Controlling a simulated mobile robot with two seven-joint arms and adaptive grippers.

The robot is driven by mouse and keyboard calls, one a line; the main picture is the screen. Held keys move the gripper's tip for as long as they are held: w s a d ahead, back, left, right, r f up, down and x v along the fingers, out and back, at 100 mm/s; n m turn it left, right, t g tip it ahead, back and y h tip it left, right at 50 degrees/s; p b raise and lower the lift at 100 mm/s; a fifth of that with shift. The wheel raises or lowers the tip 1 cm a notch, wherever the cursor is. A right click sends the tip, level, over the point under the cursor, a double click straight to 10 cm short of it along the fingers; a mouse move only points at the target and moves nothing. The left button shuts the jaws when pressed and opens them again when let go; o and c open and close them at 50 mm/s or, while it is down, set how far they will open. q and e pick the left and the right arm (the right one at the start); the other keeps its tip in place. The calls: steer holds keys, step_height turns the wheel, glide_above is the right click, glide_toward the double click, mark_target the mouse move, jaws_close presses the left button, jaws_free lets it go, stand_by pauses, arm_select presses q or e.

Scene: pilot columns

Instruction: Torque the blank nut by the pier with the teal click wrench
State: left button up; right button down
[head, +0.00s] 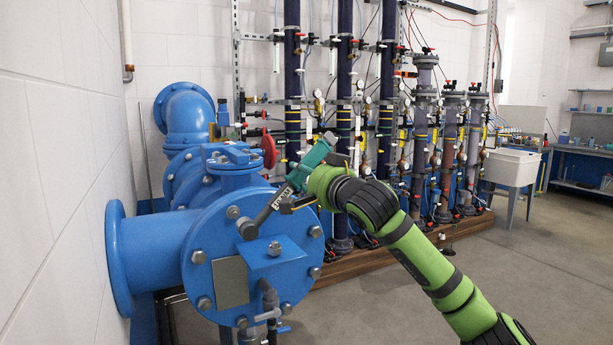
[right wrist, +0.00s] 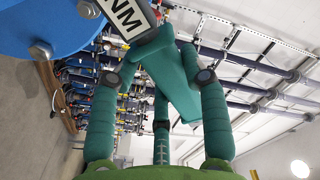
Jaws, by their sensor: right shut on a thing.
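The teal click wrench (head: 313,160) is held in my right gripper (head: 304,184). Its dark shaft slopes down left to a round head (head: 248,230) in front of the blue blank flange (head: 225,238). Several grey nuts ring the flange, one (head: 232,212) just above left of the head. I cannot tell whether the head sits on a nut, nor which nut is by the pier. In the right wrist view the teal handle (right wrist: 172,75) lies between the fingers (right wrist: 158,78), with a white "NM" label (right wrist: 126,17) beyond. My left gripper is out of view.
A blue bracket (head: 280,258) and a grey plate (head: 230,282) are on the flange face. A grey valve pipe (head: 270,300) stands below. A red handwheel (head: 268,152) is behind. Dark columns (head: 343,90) stand on a wooden plinth (head: 350,265). The floor at right is clear.

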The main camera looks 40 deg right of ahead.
steer(key=shift+w+d+r+p, duration=0.15)
steer(key=shift+w+r+p, duration=0.2)
steer(key=shift+w+p, duration=0.3)
steer(key=p+x, duration=0.2)
steer(key=x, duration=0.1)
steer(key=shift+w+f, duration=0.25)
steer(key=shift+b, duration=0.3)
stand_by(1.0)
